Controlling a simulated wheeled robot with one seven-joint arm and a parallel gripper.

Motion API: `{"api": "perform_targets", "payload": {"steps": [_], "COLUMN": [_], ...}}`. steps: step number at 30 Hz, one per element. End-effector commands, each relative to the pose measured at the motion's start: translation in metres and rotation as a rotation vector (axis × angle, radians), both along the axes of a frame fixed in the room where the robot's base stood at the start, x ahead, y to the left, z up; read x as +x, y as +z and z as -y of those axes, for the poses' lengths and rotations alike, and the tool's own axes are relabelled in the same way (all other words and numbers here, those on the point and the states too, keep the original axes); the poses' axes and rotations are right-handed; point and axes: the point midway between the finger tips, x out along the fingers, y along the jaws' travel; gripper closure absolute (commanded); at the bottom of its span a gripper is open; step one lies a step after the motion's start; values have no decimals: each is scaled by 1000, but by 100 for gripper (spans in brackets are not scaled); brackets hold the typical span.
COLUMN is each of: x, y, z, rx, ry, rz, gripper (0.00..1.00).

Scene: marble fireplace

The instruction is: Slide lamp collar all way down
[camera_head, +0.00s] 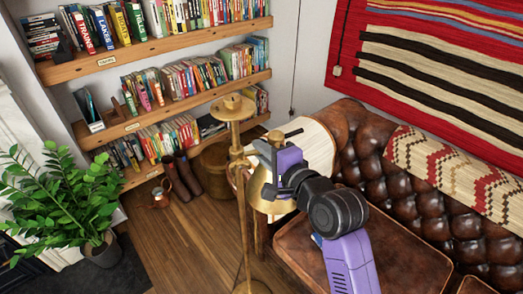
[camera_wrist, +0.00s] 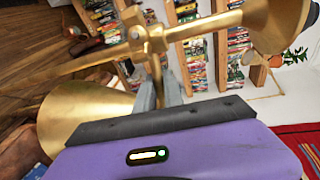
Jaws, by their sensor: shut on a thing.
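The brass floor lamp stands in the middle of the head view, its upright pole (camera_head: 242,222) topped by a wide round cap (camera_head: 232,107). The lamp collar (camera_head: 238,163) sits around the pole below the cap; in the wrist view the collar (camera_wrist: 148,38) shows with a short brass stem coming toward my gripper. A brass cone shade (camera_head: 262,190) hangs beside the pole; it is at the left in the wrist view (camera_wrist: 85,112). My gripper (camera_wrist: 159,92) is shut on the collar's stem, beside the pole. The exact contact is partly hidden by the fingers.
A tufted leather sofa (camera_head: 400,190) stands right of the lamp, close to my arm. Bookshelves (camera_head: 165,92) line the wall behind. A leafy plant (camera_head: 65,200) is at the left. Bare wooden floor (camera_head: 185,240) lies left of the pole.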

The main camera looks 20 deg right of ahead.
Motion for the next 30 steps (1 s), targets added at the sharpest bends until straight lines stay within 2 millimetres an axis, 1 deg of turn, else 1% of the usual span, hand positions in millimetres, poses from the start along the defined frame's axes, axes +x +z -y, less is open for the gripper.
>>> {"api": "perform_targets", "payload": {"steps": [8,11,14,17,20,30], "x": [0,0,0,0,0,-1], "y": [0,-6,-19,-42,-70,-185], "z": [0,1,1,1,1,2], "rx": [0,0,-1,-1,-1,0], "ry": [-1,-1,-2,-1,-1,-3], "rz": [1,-1,-2,-4,-5,-6], "gripper": [100,100,100,100,100,100]}}
